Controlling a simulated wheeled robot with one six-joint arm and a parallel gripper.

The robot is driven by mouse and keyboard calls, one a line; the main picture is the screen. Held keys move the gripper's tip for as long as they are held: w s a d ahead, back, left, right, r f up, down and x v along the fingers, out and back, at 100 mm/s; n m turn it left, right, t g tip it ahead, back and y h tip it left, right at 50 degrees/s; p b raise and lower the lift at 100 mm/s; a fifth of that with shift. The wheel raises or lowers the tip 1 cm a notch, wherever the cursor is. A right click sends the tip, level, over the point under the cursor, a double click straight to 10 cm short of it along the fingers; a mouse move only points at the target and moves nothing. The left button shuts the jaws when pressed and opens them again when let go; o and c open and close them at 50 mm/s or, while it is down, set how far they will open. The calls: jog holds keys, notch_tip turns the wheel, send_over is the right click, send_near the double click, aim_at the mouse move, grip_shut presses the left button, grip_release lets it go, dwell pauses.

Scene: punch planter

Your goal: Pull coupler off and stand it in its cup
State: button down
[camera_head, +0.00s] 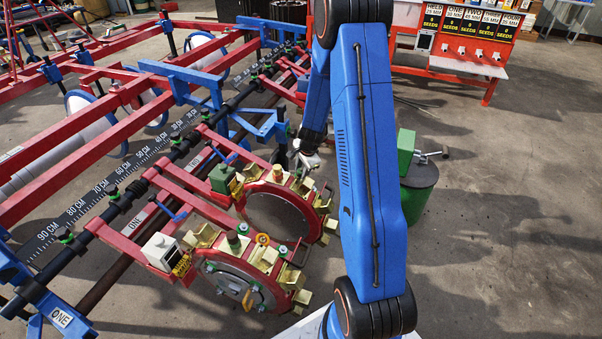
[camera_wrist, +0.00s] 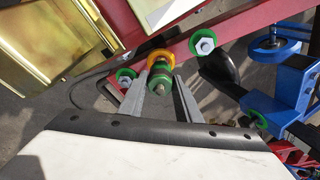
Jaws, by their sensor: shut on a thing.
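In the wrist view, the coupler (camera_wrist: 160,72) is a small stacked round piece with green and red bands and a bright tip. It sits against a yellow ring (camera_wrist: 160,56) at the red bar. My gripper (camera_wrist: 159,84) has one grey finger on each side of it and is shut on it. In the head view, my gripper (camera_head: 308,158) is at the upper side of the farther punch wheel (camera_head: 240,200), partly behind my blue arm. The coupler cannot be made out there. I cannot tell which thing is its cup.
Green-ringed bolts (camera_wrist: 203,43) flank the coupler on the red bar (camera_wrist: 225,22). Gold paddles (camera_wrist: 40,50) are close at left. A nearer punch wheel (camera_head: 238,283), a green drum (camera_head: 418,190) and a seed stand (camera_head: 465,50) surround my arm.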

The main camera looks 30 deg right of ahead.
jog(key=shift+d+v, duration=0.2)
jog(key=shift+v, duration=0.6)
jog(key=shift+d+v, duration=0.15)
jog(key=shift+v, duration=0.6)
dwell(0.4)
jog(key=shift+d+v, duration=0.25)
jog(key=shift+v, duration=0.7)
jog(key=shift+d+v, duration=0.2)
jog(key=shift+v, duration=0.75)
